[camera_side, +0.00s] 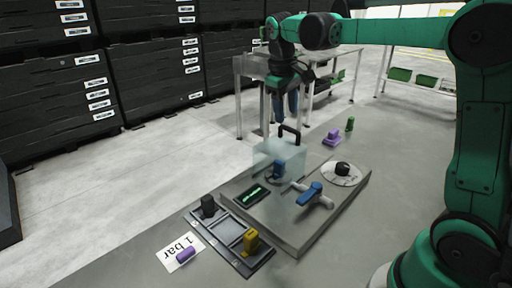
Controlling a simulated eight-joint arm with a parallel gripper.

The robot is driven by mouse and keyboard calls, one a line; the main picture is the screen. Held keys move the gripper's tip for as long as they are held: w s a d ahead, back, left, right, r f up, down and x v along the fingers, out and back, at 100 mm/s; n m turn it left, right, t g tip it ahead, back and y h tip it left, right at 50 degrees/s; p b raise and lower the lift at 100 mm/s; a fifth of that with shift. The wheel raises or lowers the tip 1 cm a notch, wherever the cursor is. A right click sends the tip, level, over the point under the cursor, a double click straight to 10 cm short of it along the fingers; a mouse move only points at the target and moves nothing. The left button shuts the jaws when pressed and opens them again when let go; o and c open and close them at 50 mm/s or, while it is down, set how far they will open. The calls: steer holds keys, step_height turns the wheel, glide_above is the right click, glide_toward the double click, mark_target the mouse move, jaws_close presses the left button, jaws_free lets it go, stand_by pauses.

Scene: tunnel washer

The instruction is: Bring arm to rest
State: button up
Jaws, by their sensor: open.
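My gripper (284,112) hangs from my green arm, pointing down in the upper middle of the side view. It is open, with nothing seen between its fingers. It appears above a transparent box (270,155) with a black handle (289,134), apart from it. The box sits at the back left of a grey metal panel (275,218). The panel also carries a small blue part (278,169), a dark display with green characters (252,193), a blue lever (310,193) on a pale pipe, and a black knob (343,169) on a white dial.
A framed plate (221,228) holds a black block (208,205) and a yellow block (251,240). A purple cylinder (186,255) lies on a "1 bar" card (170,251). A purple part (332,137) and green cylinder (350,123) stand behind the panel. Black crates (150,75) line the back left.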

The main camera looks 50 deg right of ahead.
steer(key=shift+a+r, duration=0.2)
steer(key=shift+r, duration=0.75)
steer(key=s+a+f+t+y, duration=0.2)
steer(key=s+a+f+t, duration=0.4)
steer(key=s+a, duration=0.3)
steer(key=shift+s+a+f+t, duration=0.25)
steer(key=shift+a+t, duration=0.35)
steer(key=shift+a, duration=0.35)
